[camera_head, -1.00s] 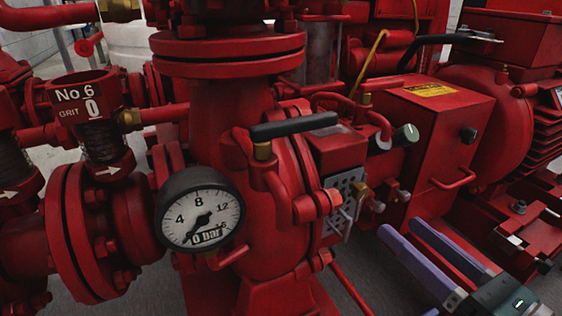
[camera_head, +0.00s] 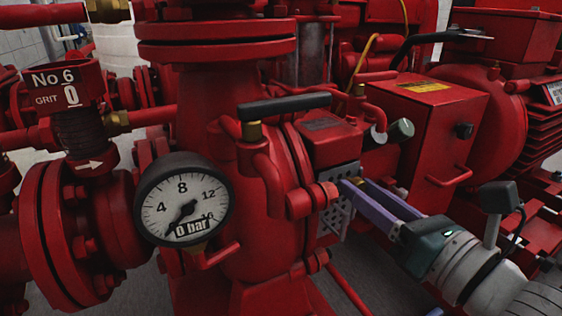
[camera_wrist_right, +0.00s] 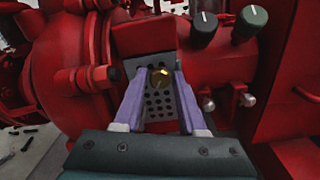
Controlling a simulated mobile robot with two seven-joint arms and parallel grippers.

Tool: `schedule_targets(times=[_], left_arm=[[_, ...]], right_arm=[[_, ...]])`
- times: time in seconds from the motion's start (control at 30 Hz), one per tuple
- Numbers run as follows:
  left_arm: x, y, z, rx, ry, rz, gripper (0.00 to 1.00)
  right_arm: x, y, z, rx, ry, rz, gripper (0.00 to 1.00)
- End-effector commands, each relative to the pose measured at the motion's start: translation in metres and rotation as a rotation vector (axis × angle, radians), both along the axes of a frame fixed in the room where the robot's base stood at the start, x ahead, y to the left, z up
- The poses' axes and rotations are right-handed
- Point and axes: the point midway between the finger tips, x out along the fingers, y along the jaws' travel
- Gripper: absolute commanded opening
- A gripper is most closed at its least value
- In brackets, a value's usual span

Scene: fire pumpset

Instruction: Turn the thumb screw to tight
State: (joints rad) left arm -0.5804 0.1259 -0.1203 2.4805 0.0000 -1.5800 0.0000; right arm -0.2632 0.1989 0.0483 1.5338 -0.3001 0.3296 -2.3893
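The thumb screw is a small brass round head (camera_wrist_right: 159,78) in front of a perforated grey plate (camera_wrist_right: 158,103). In the right wrist view it shows between the tips of my right gripper's two purple fingers. A narrow gap or contact at its sides cannot be made out. In the head view, my right gripper (camera_head: 353,182) reaches in from the right, its fingertips at the plate beside the red valve body. The fingers are apart, with the screw between or just beyond them; the screw is mostly hidden there. My left gripper is not in view.
A pressure gauge (camera_head: 184,201) and a black-handled lever (camera_head: 284,106) are left of my right gripper. Two round knobs (camera_wrist_right: 228,22) sit above and right of the screw. A red box (camera_head: 428,135) stands just behind the gripper.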

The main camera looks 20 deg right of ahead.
Motion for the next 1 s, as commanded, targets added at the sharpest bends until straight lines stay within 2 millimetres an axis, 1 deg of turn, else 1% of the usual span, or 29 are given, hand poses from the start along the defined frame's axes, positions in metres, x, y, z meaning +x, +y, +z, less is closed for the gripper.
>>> schedule_targets(times=[0.03, 0.33, 0.77, 1.0], left_arm=[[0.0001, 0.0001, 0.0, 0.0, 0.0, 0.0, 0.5], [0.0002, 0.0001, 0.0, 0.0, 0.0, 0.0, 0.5], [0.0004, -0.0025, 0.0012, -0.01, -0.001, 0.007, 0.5], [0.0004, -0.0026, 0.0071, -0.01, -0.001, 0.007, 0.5]], right_arm=[[-0.0002, 0.0, -0.0001, 0.0, 0.0, 0.0, 0.33], [-0.0003, 0.0, -0.0002, 0.0, 0.0, 0.0, 0.0], [-0.0002, 0.0, 0.0001, 0.015, 0.002, 0.0, 0.0], [-0.0001, -0.0002, 0.0011, 0.111, 0.013, -0.001, 0.0]])
